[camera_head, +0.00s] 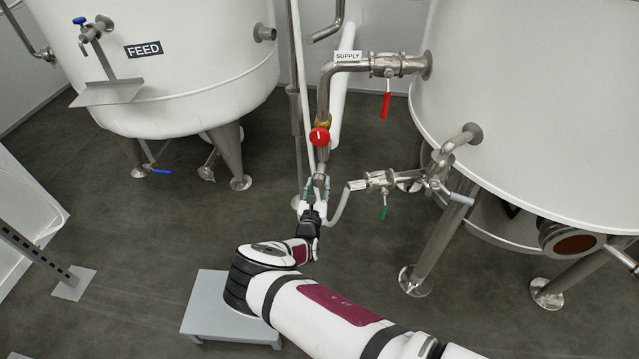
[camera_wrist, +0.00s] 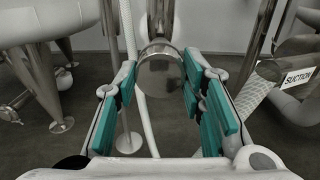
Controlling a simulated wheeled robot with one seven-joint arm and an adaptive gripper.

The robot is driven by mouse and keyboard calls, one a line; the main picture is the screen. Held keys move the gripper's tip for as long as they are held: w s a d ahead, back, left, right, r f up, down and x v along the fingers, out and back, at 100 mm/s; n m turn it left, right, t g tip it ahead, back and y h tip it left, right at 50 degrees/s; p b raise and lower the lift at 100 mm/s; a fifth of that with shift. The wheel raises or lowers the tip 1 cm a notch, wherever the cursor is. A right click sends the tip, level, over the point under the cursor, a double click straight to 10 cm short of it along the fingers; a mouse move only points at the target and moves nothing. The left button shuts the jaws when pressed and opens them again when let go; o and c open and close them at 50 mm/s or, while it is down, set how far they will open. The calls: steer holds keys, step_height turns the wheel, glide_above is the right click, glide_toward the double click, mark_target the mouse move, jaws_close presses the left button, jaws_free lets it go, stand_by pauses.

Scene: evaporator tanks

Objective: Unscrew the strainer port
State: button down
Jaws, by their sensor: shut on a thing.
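The strainer port (camera_wrist: 160,75) is a round metal cap on the end of a pipe. It shows between the teal finger pads in the wrist view. In the head view, my gripper (camera_head: 317,186) is at the lower end of the vertical supply pipe (camera_head: 323,98), below a round red valve knob (camera_head: 320,137). My gripper (camera_wrist: 158,90) is shut on the strainer port, with a finger on each side of it. In the head view the port is mostly hidden by the fingers.
A lever valve with a red handle (camera_head: 386,104) sits on the SUPPLY line. A green-handled valve (camera_head: 384,211) and pale hose (camera_head: 341,208) lie right of my gripper. The FEED tank (camera_head: 190,60) stands left, another white tank (camera_head: 530,100) right. A grey step (camera_head: 210,310) stands below my arm.

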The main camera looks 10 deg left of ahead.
steer(key=shift+s+p, duration=0.75)
steer(key=shift+s, duration=0.4)
steer(key=shift+s, duration=0.15)
steer(key=s+p, duration=0.2)
steer(key=s, duration=0.3)
steer(key=shift+a+p, duration=0.1)
steer(key=shift+p, duration=0.25)
stand_by(0.4)
